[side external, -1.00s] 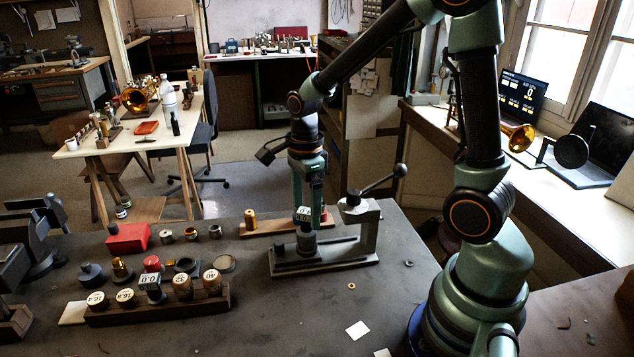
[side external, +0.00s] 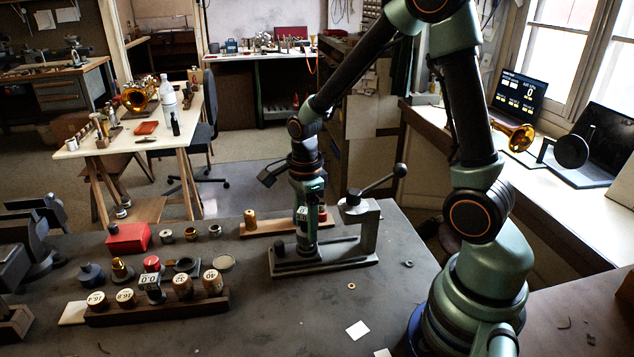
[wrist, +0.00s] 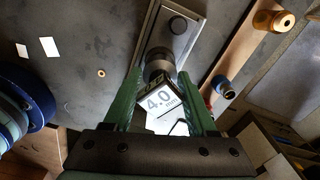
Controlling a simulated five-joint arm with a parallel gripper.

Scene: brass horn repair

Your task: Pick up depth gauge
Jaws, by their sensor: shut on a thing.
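The depth gauge (side external: 302,213) stands upright at the grey clamp fixture (side external: 350,258) on the dark bench. In the wrist view its square display (wrist: 161,101) reads 4.0 mm, with a dark round body just beyond it. My gripper (side external: 307,236) points down at the fixture. In the wrist view my gripper (wrist: 160,82) has its green fingers on both sides of the gauge, shut on it. The fingers and the arm hide part of the gauge, and I cannot tell whether its lower end touches the fixture.
The fixture's upright and ball-ended lever (side external: 399,170) stand close to the right of my gripper. A wooden strip (side external: 262,228) with a brass spool lies behind. A wooden rack (side external: 205,304) holds several labelled plugs at the front left. The bench front right is mostly clear.

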